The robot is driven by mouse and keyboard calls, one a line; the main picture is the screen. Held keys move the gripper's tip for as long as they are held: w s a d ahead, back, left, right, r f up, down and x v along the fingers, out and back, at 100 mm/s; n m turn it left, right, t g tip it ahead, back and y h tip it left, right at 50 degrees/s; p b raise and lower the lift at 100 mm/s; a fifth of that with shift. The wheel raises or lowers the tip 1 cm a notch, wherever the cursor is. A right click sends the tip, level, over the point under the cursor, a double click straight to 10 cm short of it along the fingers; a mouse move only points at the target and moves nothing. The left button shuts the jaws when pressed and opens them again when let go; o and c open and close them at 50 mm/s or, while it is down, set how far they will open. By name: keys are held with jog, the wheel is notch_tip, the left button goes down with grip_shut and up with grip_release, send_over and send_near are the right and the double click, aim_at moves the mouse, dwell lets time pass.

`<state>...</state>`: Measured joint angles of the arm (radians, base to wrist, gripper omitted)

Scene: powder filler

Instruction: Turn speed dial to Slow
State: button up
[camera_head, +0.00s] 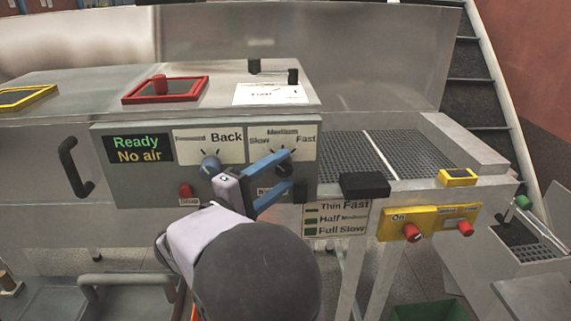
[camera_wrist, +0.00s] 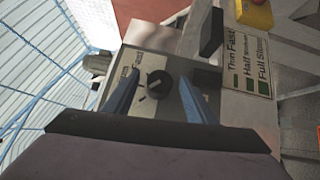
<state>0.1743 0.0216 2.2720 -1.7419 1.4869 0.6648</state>
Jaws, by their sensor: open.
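The speed dial is a black round knob (camera_wrist: 158,83) on a white label plate, which shows in the head view (camera_head: 284,134) with the words Slow, Medium and Fast. My gripper (camera_head: 289,169) has two blue fingers and is open in front of this plate. In the wrist view my gripper (camera_wrist: 159,77) has one finger on each side of the dial, with a gap on both sides. The fingers partly cover the dial in the head view. I cannot tell for certain which word its pointer faces.
Left of the speed dial is a blue-grey Forward/Back knob (camera_head: 209,166), close to my wrist. A red button (camera_head: 186,191) sits below it. A display (camera_head: 139,149) reads "Ready" and "No air". A black block (camera_head: 364,185) juts out right of the panel, beside a yellow switch box (camera_head: 428,223).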

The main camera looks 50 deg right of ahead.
jog(key=shift+d+p, duration=0.35)
jog(key=shift+d, duration=0.85)
jog(key=c, duration=1)
jog(key=shift+f+n+b, duration=0.2)
jog(key=shift+n+b, duration=0.1)
jog(key=shift+b, duration=0.75)
jog(key=shift+c, duration=0.2)
jog(key=shift+h+b, duration=0.3)
jog(key=shift+h, duration=0.1)
jog(key=shift+r, duration=0.25)
jog(key=o, duration=1)
jog(key=shift+o, duration=0.2)
